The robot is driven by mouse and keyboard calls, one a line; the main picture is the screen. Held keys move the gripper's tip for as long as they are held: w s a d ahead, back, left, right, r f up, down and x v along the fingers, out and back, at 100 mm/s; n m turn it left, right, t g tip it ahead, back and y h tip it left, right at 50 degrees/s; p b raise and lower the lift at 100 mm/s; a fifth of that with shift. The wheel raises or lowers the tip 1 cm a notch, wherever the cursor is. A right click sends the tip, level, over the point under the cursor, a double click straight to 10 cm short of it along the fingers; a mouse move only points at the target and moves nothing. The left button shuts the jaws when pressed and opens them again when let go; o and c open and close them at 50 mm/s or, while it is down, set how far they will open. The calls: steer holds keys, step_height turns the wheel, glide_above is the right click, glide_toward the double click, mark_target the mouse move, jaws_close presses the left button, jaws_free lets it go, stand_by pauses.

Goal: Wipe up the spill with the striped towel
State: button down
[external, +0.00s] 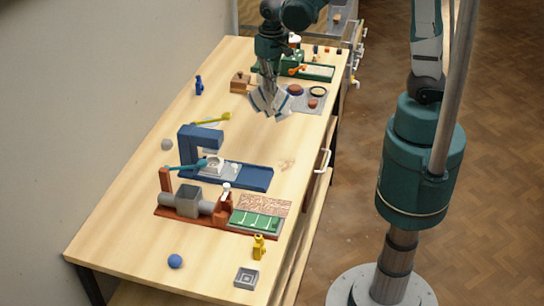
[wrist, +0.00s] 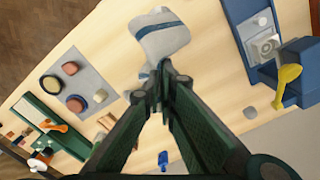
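The striped towel (external: 268,103), white with blue stripes, hangs bunched from my gripper (external: 270,86) above the table, beside the grey mat. In the wrist view the towel (wrist: 162,38) spreads out beyond the fingertips. My gripper (wrist: 163,82) is shut on it, with the fingers close together. A faint brownish patch, which looks like the spill (external: 287,164), lies on the bare wood near the table's right edge. The gripper and towel are apart from this patch, farther back. I cannot make out the patch in the wrist view.
The grey mat (external: 318,105) holds several small dishes. A blue machine (external: 200,143) on a blue base and a red-based device (external: 175,211) stand nearer the front.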

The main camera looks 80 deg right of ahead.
steer(key=w+f+b, duration=0.4)
steer(key=w, duration=0.4)
steer(key=w+a+f+b, duration=0.1)
steer(key=w+f+b, duration=0.3)
steer(key=w, duration=0.4)
steer(key=shift+w+f, duration=0.25)
steer(key=shift+f, duration=0.2)
steer(key=shift+f, duration=0.1)
steer(key=shift+f+b, duration=3.05)
steer(key=shift+f, duration=1.4)
steer(key=c, duration=3.1)
jaws_free()
steer(key=o, duration=1.4)
steer(key=shift+f, duration=0.15)
